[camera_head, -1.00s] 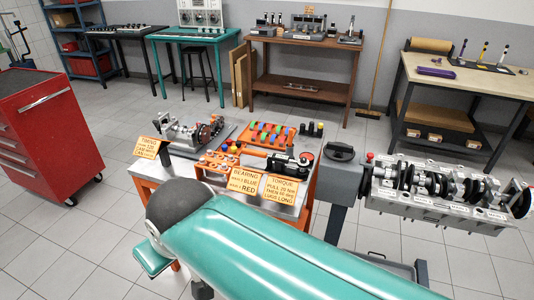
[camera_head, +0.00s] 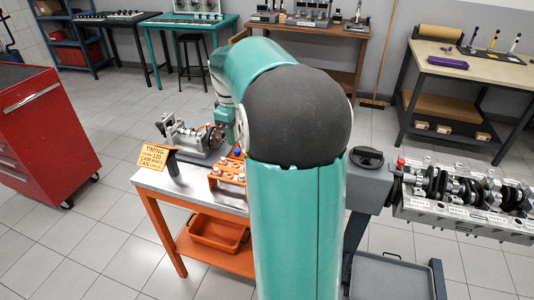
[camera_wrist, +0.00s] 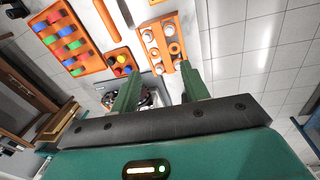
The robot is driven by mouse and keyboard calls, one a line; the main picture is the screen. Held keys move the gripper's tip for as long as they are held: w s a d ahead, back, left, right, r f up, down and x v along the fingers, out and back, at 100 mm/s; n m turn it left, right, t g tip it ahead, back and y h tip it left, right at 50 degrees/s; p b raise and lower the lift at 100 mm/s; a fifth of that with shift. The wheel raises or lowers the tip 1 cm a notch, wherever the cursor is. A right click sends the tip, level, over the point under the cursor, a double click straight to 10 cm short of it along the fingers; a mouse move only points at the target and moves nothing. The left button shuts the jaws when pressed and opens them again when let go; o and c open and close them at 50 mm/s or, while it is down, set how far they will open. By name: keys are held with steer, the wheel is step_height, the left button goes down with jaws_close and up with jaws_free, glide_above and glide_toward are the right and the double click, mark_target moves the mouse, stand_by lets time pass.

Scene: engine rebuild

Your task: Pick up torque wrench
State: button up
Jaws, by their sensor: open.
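I cannot pick out the torque wrench for certain. In the head view my own arm covers the right part of the workbench (camera_head: 152,180). In the wrist view a slim orange bar (camera_wrist: 105,17) lies on the pale bench top, cut off by the top edge; I cannot tell whether it is part of the wrench. My gripper (camera_wrist: 160,76) is open and nothing shows held in it. Its two green fingers stand apart over the bench, with a dark round part of a machine (camera_wrist: 150,97) showing beyond and between them. In the head view the gripper is mostly hidden behind my arm.
An orange tray with white-topped round parts (camera_wrist: 151,58) lies just beyond the fingertips. A small orange tray (camera_wrist: 109,70) and a rack of coloured pieces (camera_wrist: 47,34) lie left. A timing sign (camera_head: 153,157) stands on the bench. An engine block (camera_head: 465,222) stands right.

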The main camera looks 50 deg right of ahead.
steer(key=s+d+f+y, duration=0.15)
steer(key=d+f, duration=0.25)
steer(key=d, duration=0.5)
steer(key=s+d+f, duration=0.2)
steer(key=d+f, duration=0.3)
steer(key=d, duration=0.3)
steer(key=shift+n+g, duration=0.4)
steer(key=f, duration=0.8)
steer(key=shift+s+d+f, duration=0.15)
steer(key=shift+s+d, duration=0.2)
steer(key=shift+f, duration=2.7)
jaws_close()
